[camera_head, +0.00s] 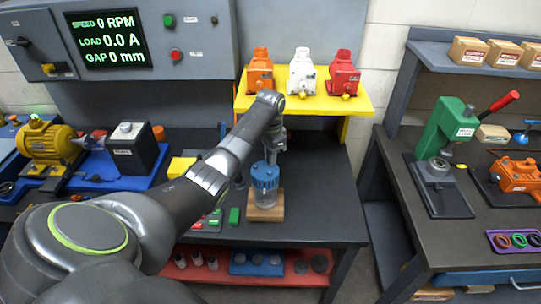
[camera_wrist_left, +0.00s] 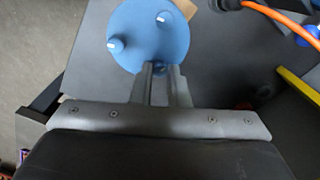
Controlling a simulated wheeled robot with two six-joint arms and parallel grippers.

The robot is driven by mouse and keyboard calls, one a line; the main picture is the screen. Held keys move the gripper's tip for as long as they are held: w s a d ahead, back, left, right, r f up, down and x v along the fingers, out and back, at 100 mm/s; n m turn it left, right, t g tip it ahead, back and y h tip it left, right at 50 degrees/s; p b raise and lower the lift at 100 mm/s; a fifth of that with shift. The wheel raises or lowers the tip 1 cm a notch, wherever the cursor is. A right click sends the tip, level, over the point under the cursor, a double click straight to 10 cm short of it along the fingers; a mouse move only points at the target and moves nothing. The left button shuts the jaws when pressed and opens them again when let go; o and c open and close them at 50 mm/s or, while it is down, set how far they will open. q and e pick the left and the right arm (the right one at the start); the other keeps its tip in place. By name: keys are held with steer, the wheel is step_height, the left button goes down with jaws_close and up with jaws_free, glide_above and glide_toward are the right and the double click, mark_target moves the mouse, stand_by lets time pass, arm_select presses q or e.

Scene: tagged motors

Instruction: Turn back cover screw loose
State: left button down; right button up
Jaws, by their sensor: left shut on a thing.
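A clear jar (camera_head: 266,198) with a blue cover (camera_head: 265,174) stands upright on a small wooden board (camera_head: 279,213) on the dark bench. In the left wrist view the cover (camera_wrist_left: 148,32) is a blue disc; two screws with white marks, one at its left (camera_wrist_left: 116,45) and one near its top (camera_wrist_left: 162,19), stand free of the gripper. My left gripper (camera_head: 270,158) points down at the cover's far edge. Its fingers (camera_wrist_left: 162,72) are shut on the back cover screw, which they mostly hide. My right gripper is not in view.
A yellow shelf (camera_head: 300,102) with orange, white and red motors stands behind the jar. A yellow motor (camera_head: 50,142) is far left. A green press (camera_head: 445,128) stands on the right bench, across a gap.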

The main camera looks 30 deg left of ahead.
arm_select(q)
steer(key=n, duration=0.5)
steer(key=shift+s+f+n, duration=0.15)
steer(key=shift+f+n, duration=0.1)
steer(key=shift+n, duration=0.05)
steer(key=n, duration=0.6)
steer(key=shift+s+f, duration=0.1)
steer(key=n, duration=0.6)
steer(key=shift+n, duration=0.3)
steer(key=n, duration=0.5)
steer(key=shift+n, duration=0.4)
steer(key=c, duration=1.8)
jaws_free()
steer(key=o, duration=0.4)
steer(key=shift+w, duration=0.2)
